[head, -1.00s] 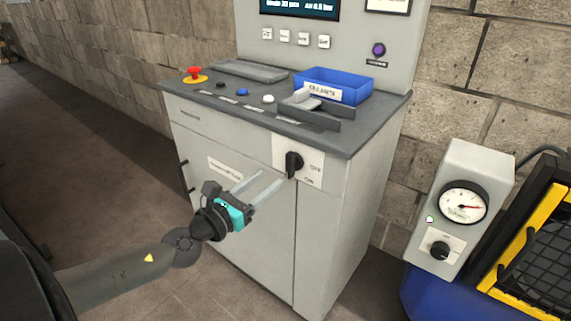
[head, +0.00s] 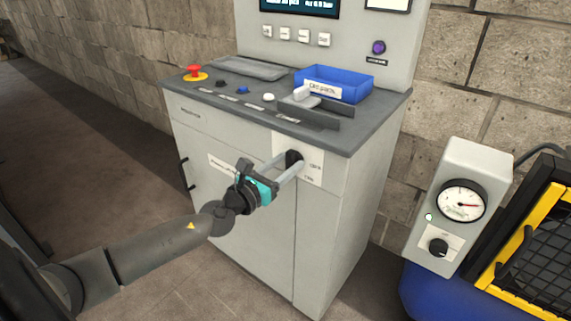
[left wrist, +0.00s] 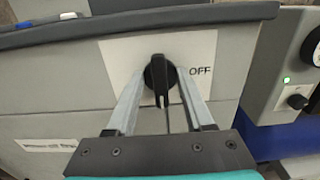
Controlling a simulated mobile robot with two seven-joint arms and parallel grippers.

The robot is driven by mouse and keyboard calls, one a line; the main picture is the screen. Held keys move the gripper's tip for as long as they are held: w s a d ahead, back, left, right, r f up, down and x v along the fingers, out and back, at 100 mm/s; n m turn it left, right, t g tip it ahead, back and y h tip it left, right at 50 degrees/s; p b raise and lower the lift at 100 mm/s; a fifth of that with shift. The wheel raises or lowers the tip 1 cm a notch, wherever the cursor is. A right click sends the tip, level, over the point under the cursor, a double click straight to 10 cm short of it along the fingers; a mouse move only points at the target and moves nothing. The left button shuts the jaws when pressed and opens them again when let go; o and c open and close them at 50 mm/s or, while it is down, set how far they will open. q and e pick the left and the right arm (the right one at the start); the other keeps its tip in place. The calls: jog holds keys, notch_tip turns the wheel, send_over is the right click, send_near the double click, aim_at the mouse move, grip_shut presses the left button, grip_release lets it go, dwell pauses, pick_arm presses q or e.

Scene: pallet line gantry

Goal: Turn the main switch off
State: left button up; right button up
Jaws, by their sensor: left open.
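The main switch is a black rotary knob (head: 293,157) on a white plate (head: 313,160) on the front of the grey cabinet. OFF is printed at the plate's right, with ON lower down in the head view. In the left wrist view the knob (left wrist: 158,75) has its handle pointing down, away from OFF; ON is hidden there. My left gripper (head: 292,163) is open at the plate, one finger on each side of the knob. It also shows in the left wrist view (left wrist: 164,86). I cannot tell whether the fingers touch the knob. My right gripper is not in view.
The cabinet top (head: 225,100) holds a red emergency button (head: 194,71), small buttons and a blue tray (head: 334,87). To the right stands a grey gauge box (head: 455,195) with a second black knob (head: 438,247), beside a yellow-framed machine (head: 520,245). Floor is free at left.

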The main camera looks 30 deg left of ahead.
pick_arm(q)
grip_shut()
dwell(0.4)
